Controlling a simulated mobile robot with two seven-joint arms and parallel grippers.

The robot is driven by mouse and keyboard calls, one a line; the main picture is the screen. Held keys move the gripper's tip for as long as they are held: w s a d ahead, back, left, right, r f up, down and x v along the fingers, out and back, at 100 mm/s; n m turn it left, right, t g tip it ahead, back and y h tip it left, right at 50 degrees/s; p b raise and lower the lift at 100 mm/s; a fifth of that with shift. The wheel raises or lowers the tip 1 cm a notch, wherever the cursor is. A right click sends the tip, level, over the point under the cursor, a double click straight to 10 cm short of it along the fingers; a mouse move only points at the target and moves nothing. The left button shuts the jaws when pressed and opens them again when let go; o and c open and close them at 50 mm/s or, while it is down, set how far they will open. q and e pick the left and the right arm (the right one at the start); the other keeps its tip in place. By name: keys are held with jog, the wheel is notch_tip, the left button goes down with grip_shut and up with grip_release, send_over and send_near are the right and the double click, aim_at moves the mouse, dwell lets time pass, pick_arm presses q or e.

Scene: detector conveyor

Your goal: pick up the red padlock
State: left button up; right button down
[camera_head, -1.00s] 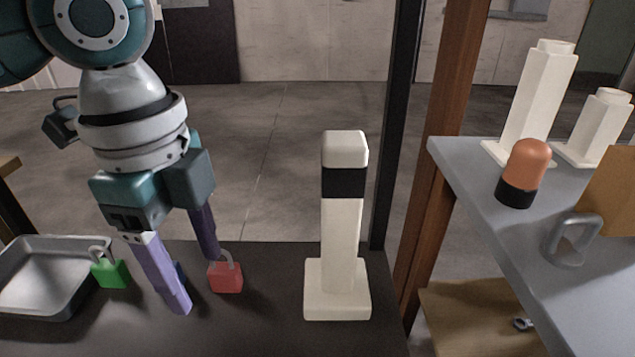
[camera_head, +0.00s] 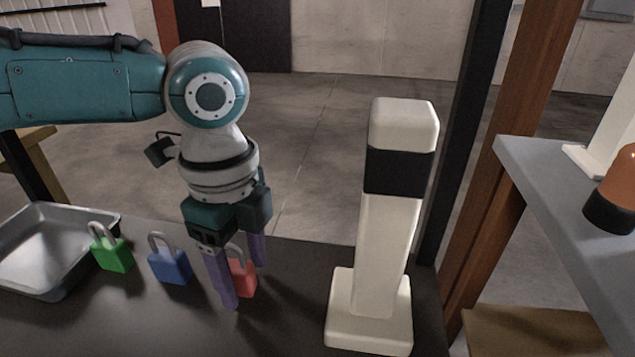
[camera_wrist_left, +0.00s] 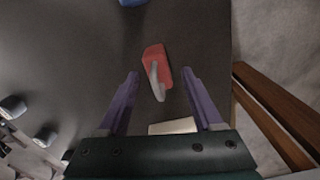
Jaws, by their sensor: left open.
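The red padlock (camera_head: 243,279) stands on the dark conveyor top, partly hidden behind a finger of my left gripper (camera_head: 246,285) in the head view. My left gripper is open, its two purple fingers pointing down on either side of the padlock. In the left wrist view the red padlock (camera_wrist_left: 156,64) with its grey shackle lies ahead of and between the open fingertips (camera_wrist_left: 164,76). I cannot tell whether a finger touches it. My right gripper is not in view.
A blue padlock (camera_head: 169,266) and a green padlock (camera_head: 113,255) stand left of my gripper, beside a metal tray (camera_head: 62,292). A white post with a black band (camera_head: 385,230) stands to the right. A grey table (camera_head: 560,215) is at the far right.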

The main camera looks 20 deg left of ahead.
pick_arm(q)
jog(key=shift+f, duration=0.3)
jog(key=shift+c, duration=0.4)
grip_shut()
